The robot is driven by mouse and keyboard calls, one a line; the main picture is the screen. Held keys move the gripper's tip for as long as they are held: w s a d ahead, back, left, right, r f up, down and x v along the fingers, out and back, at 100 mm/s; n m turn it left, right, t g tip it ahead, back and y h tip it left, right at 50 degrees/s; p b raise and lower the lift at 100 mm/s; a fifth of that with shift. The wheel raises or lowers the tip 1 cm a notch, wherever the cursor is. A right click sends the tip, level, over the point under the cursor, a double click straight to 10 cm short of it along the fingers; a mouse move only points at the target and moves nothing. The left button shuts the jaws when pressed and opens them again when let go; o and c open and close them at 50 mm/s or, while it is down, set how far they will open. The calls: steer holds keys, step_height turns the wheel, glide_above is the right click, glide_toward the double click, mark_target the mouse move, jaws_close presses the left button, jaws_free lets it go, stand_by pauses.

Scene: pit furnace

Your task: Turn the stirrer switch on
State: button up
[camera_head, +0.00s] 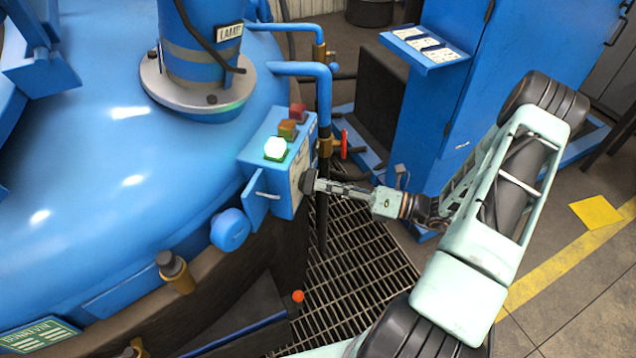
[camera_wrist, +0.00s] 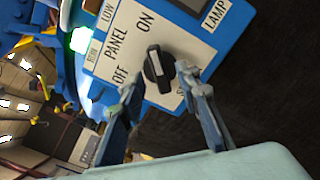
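The switch is a black rotary knob (camera_wrist: 157,68) with a white mark, on a white label plate on the blue control box (camera_head: 277,165). In the wrist view, OFF is printed to its left and ON above it. The knob's long axis stands nearly upright in the picture, its white-marked end toward ON. A word starting with S is partly hidden by the right finger. My gripper (camera_wrist: 158,82) is open, its fingertips on either side of the knob; the right one looks very close, and I cannot tell whether it touches. In the head view, my gripper (camera_head: 308,183) is at the box's right face.
A lit green lamp (camera_head: 276,149) and amber and red ones sit on the box's top. A red valve handle (camera_head: 344,144) is on a pipe just right of the box. The blue furnace lid (camera_head: 110,170) lies left. Floor grating (camera_head: 360,255) is below my gripper.

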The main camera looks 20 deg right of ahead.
steer(key=v, duration=0.9)
